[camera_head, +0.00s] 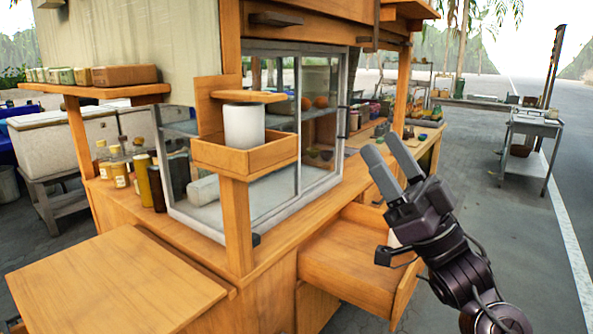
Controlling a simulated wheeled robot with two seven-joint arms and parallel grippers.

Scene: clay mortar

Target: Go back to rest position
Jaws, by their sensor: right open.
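My right gripper (388,166) is raised at the right of the head view, in front of the wooden food stall (262,275). Its two grey fingers point up and to the left, apart from each other, with nothing between them. Its arm comes in from the lower right. Below and left of it, a wooden drawer (345,277) stands pulled out of the stall, and my arm hides part of it. A small white thing shows by the drawer behind my wrist, too hidden to name. My left gripper is not in view.
A glass display case (275,150) stands on the counter behind a wooden post with a box holding a white cylinder (244,126). Several bottles (142,177) stand left. A wooden board (112,285) juts out at lower left. The paved ground right of my arm is clear up to a metal cart (532,145).

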